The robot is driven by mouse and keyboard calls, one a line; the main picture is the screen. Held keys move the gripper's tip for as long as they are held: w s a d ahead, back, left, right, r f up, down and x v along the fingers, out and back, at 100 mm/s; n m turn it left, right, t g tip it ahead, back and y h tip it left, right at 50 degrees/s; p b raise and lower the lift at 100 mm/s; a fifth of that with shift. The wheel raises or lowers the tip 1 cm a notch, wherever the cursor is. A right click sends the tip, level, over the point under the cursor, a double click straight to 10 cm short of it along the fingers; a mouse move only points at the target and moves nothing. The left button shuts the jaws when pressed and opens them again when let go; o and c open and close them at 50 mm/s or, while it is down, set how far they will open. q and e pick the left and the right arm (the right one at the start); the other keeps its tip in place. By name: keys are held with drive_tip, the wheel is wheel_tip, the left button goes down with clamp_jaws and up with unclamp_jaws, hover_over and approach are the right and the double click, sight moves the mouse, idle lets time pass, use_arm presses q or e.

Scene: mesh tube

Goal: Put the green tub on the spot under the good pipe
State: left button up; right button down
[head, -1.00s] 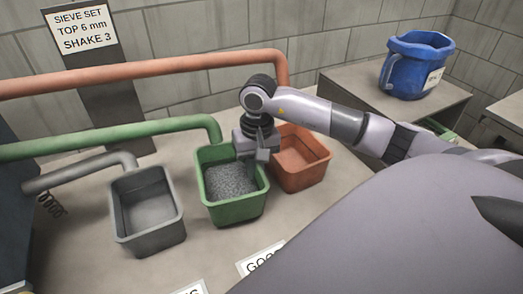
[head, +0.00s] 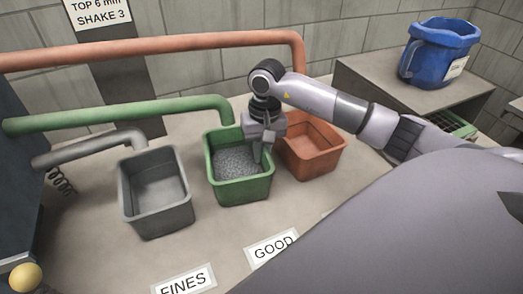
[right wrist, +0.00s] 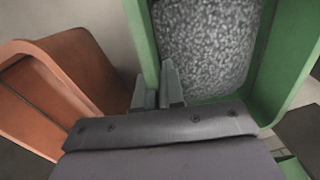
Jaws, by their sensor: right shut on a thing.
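The green tub (head: 240,192) holds grey granules (head: 236,162) and stands upright on the table, in front of and below the open end of the green pipe (head: 120,118). My right gripper (head: 262,150) is shut on the tub's right wall, near the rim. In the right wrist view its fingers (right wrist: 160,88) sit on the wall of the green tub (right wrist: 290,70), with the granules beside them. Whether the tub touches the table under the gripper is hard to tell. My left gripper is out of view.
An empty grey tub (head: 155,215) stands left under the grey pipe (head: 85,152). An orange tub (head: 314,165) stands close right, near the orange pipe (head: 150,52). Labels GOOD (head: 273,248) and FINES (head: 184,282) lie in front. A blue jug (head: 435,60) stands on a cabinet (head: 375,95).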

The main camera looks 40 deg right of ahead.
drive_tip(key=c, duration=1.2)
unclamp_jaws()
drive_tip(key=shift+o, duration=0.2)
wheel_tip(320, 180, up, 7)
drive_tip(key=shift+d, duration=0.25)
drive_tip(key=shift+r, duration=0.1)
